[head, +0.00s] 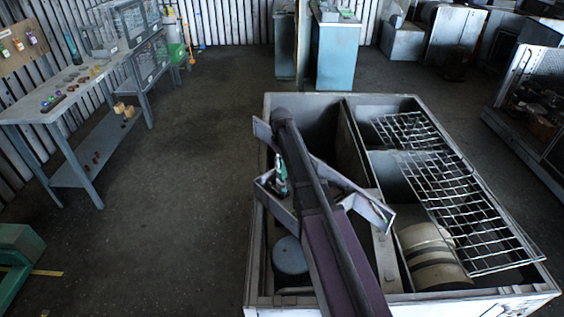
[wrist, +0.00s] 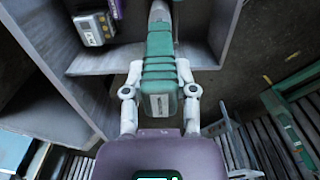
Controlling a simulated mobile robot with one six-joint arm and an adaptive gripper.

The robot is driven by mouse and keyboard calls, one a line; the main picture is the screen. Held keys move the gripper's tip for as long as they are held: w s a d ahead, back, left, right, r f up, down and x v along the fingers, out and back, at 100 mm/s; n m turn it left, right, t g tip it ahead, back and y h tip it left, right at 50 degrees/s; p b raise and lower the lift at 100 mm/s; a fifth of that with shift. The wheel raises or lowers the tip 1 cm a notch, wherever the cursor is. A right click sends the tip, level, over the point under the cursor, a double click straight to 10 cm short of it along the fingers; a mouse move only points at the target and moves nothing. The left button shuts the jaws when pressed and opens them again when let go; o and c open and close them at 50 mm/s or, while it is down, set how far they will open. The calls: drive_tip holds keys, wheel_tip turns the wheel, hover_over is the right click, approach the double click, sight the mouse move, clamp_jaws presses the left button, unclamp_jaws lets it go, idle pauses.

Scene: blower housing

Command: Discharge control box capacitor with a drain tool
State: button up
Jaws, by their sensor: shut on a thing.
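My gripper (wrist: 160,92) is shut on a green ribbed tool with a pale label, the drain tool (wrist: 160,68), held between its two white fingers. The tool's grey front end points to the top of the wrist view, where its tip is out of frame. In the head view a bit of the green tool (head: 280,172) shows beside my arm, over the left part of the open housing (head: 256,245). My arm hides most of the gripper there. A small grey and yellow component (wrist: 94,28) sits in a compartment left of the tool; I cannot tell whether it is the capacitor.
A wire grille (head: 465,215) lies over the housing's right side, above a pale drum (head: 430,250). A round grey-blue part (head: 290,257) sits in the left compartment. A workbench (head: 75,90) with small items stands at far left. The floor between is clear.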

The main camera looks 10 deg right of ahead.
drive_tip(key=shift+f+b, duration=0.35)
idle(2.1)
drive_tip(key=shift+r, duration=0.15)
idle(0.6)
drive_tip(key=shift+r+p, duration=3.35)
drive_tip(key=shift+p, duration=0.2)
